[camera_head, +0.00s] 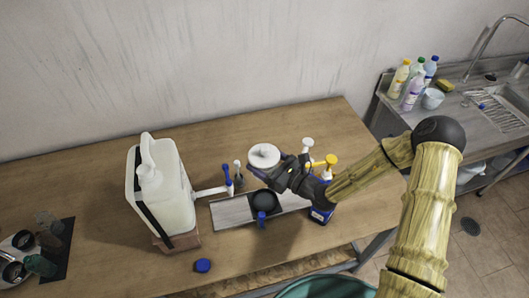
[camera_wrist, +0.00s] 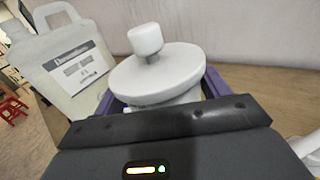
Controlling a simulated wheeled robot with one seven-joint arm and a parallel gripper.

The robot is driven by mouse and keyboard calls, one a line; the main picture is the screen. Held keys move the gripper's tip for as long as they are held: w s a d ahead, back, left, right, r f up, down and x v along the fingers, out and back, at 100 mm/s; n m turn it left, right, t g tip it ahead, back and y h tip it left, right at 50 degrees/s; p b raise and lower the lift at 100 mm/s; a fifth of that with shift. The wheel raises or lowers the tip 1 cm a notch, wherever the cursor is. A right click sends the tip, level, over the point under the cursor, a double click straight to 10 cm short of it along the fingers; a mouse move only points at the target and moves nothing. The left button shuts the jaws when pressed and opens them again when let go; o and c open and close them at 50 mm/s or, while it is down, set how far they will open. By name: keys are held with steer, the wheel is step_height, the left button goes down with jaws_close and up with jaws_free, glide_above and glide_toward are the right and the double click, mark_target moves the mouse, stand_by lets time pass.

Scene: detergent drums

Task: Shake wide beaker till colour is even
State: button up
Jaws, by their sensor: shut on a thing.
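A white round lid with a knob (camera_head: 264,154) shows at the end of my gripper (camera_head: 258,170) in the head view. I take it to be the top of the wide beaker. In the wrist view the same white lid (camera_wrist: 158,72) fills the middle, with a pale body just below it between the purple fingers of my gripper (camera_wrist: 160,98). The gripper is shut on this vessel and holds it above the table, over the back of the grey tray. The lid and fingers hide the contents, so their colour cannot be seen.
A large white detergent drum (camera_head: 170,190) with a spout stands left of the grey tray (camera_head: 232,212). A dark bowl (camera_head: 264,201) is on the tray. Pump bottles (camera_head: 320,214) stand close under my arm. A blue cap (camera_head: 203,265) lies in front.

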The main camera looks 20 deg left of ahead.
mark_target(264, 149)
step_height(264, 149, up, 5)
steer(key=shift+r, duration=0.2)
steer(key=shift+s+r, duration=0.15)
steer(key=shift+r, duration=0.05)
steer(key=f, duration=0.7)
steer(key=shift+w+f, duration=0.15)
steer(key=shift+w, duration=0.15)
steer(key=r, duration=0.7)
steer(key=shift+s+r, duration=0.2)
steer(key=shift+s+f, duration=0.1)
steer(key=f, duration=0.7)
steer(key=shift+w+f, duration=0.25)
steer(key=shift+f, duration=0.05)
steer(key=r, duration=0.7)
steer(key=shift+s+r, duration=0.2)
steer(key=shift+r, duration=0.2)
steer(key=f, duration=0.7)
steer(key=shift+w+f, duration=0.25)
steer(key=shift+f, duration=0.05)
steer(key=shift+s+r, duration=0.15)
steer(key=shift+s, duration=0.1)
steer(key=shift+w, duration=0.1)
